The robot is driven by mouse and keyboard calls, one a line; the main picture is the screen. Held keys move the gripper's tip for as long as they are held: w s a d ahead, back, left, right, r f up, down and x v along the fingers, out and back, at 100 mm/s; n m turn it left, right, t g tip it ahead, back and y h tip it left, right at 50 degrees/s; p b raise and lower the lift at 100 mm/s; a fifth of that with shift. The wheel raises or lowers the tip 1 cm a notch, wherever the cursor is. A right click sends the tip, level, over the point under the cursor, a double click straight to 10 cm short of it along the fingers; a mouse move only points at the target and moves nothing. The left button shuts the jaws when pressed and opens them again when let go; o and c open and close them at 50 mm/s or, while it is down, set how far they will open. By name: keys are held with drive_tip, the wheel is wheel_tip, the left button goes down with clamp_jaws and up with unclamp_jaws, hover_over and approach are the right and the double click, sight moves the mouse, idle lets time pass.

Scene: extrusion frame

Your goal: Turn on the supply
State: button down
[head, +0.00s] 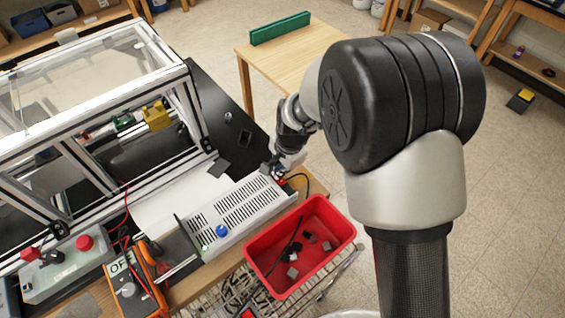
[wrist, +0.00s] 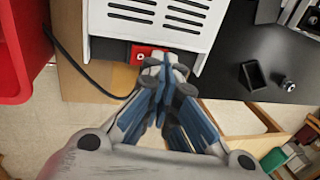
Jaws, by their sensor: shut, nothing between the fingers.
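The supply is a white slotted metal box (head: 243,205) on the bench, with a blue knob (head: 221,231) and a lit green light (head: 204,247) at its near end. Its far end carries a red switch (wrist: 141,50), seen in the wrist view beside the fingertips. My gripper (head: 276,168) is at that far end. In the wrist view my gripper (wrist: 163,66) is shut and empty, its tips at the right part of the red switch, partly hiding it. I cannot tell whether the tips touch it.
A black cable (wrist: 88,82) runs from the switch end. A red bin (head: 262,262) with small parts stands right of the supply. An extrusion-framed enclosure (head: 90,110) stands to the left. A multimeter (head: 130,285) and a red-button box (head: 62,275) lie nearer.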

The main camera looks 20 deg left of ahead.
drive_tip(key=shift+b, duration=0.45)
drive_tip(key=shift+s+d, duration=0.1)
drive_tip(key=shift+d, duration=0.05)
drive_tip(key=shift+s+d+r, duration=0.1)
drive_tip(key=shift+s+d, duration=0.2)
drive_tip(key=shift+d, duration=0.25)
